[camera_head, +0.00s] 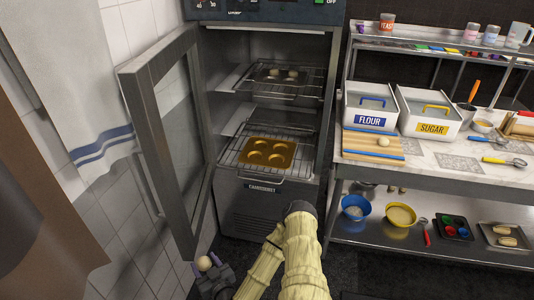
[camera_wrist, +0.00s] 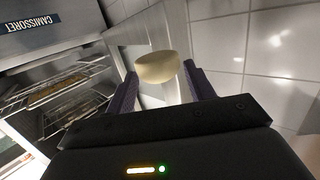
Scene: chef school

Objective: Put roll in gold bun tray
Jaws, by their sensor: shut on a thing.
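The roll (camera_head: 204,263) is a pale, rounded piece of dough held by my gripper (camera_head: 207,268) at the lower left of the head view. In the wrist view the roll (camera_wrist: 157,67) sits between the two dark fingers of my gripper (camera_wrist: 160,85), which are shut on it. The gold bun tray (camera_head: 268,153) lies on the lower wire rack of the open cabinet, up and to the right of my gripper.
The cabinet's glass door (camera_head: 170,140) stands open at the left, near my gripper. A dark tray (camera_head: 278,76) with pale pieces sits on the upper rack. A counter (camera_head: 440,158) at the right holds flour and sugar bins and a striped board with another pale ball (camera_head: 383,142).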

